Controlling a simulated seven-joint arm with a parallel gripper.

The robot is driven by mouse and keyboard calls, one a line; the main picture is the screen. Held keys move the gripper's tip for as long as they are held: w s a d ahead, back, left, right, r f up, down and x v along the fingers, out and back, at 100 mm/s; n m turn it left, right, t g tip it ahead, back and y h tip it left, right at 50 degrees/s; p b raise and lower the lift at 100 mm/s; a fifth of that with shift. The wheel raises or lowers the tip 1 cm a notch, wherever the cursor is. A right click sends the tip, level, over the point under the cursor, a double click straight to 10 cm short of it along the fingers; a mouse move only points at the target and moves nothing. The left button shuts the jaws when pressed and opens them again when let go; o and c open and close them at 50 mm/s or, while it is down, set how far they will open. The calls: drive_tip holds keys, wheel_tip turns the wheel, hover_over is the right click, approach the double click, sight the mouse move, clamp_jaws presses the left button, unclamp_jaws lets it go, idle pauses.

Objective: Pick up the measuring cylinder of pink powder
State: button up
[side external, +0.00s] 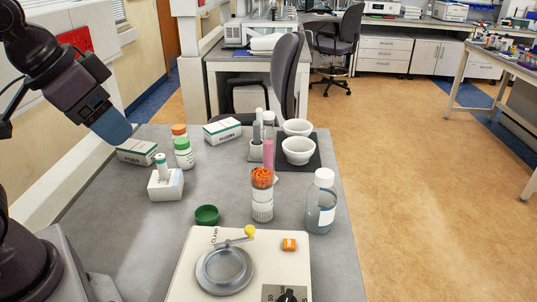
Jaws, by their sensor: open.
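The measuring cylinder (268,153) is a slim clear tube with pink powder in it. It stands upright near the middle of the grey table, just left of two white bowls. A container with orange contents in front hides its lower end. My gripper (116,130) is at the upper left, above the table's left edge and well apart from the cylinder. It is open, and I see nothing held in it. Its fingers are hard to make out at this angle.
White bowls (298,150) sit on a dark mat (313,162). The orange-filled container (262,207) and a clear bottle (321,210) stand in front. A white stand (164,190), pill bottles (184,155) and boxes (222,131) are left. A cream device (185,285) fills the near edge.

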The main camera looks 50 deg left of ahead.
drive_tip(key=w+r+t, duration=0.1)
drive_tip(key=w+t, duration=0.2)
drive_tip(key=w, duration=0.9)
drive_tip(key=n+t+y, duration=0.5)
drive_tip(key=t+y, duration=0.2)
drive_tip(key=t, duration=0.1)
hover_over(266, 134)
wheel_tip(266, 134, down, 14)
drive_tip(key=shift+d, duration=0.15)
drive_tip(key=shift+w+f, duration=0.1)
drive_tip(key=shift+f, duration=0.25)
drive_tip(key=shift+a+f, duration=0.25)
drive_tip(key=shift+f, duration=0.4)
wheel_tip(266, 134, down, 6)
drive_tip(key=shift+f, duration=0.1)
drive_tip(key=shift+x, duration=1.15)
drive_tip(key=shift+w+a, duration=0.15)
drive_tip(key=shift+w, duration=0.2)
